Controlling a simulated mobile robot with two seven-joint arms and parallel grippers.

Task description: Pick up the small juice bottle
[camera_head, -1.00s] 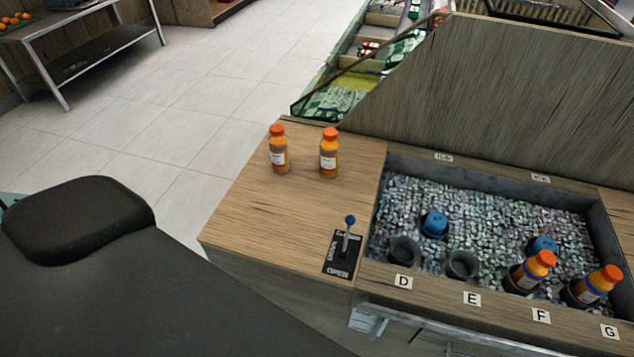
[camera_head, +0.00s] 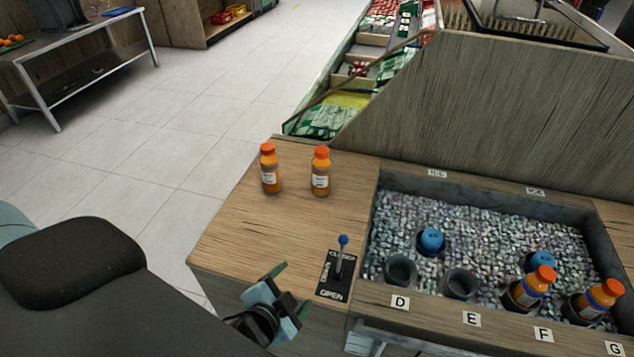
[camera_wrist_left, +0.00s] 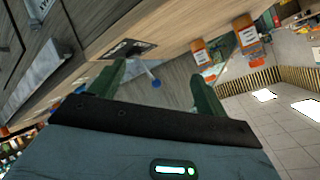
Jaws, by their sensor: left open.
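Two small juice bottles with orange caps stand upright on the wooden counter, the left bottle (camera_head: 270,170) and the right bottle (camera_head: 320,173). They also show at the top of the left wrist view, one bottle (camera_wrist_left: 200,52) nearer the fingers and another bottle (camera_wrist_left: 248,40) beside it. My left gripper (camera_head: 292,288) is open and empty at the counter's front edge, left of the lever and well short of the bottles. My right gripper is not in view.
A blue-knobbed lever (camera_head: 342,255) stands on a black plate between gripper and bottles, to the right. The ice bin (camera_head: 480,215) at right holds two orange-capped bottles (camera_head: 532,285), blue-topped items (camera_head: 432,240) and empty cups (camera_head: 400,270). The counter around the two bottles is clear.

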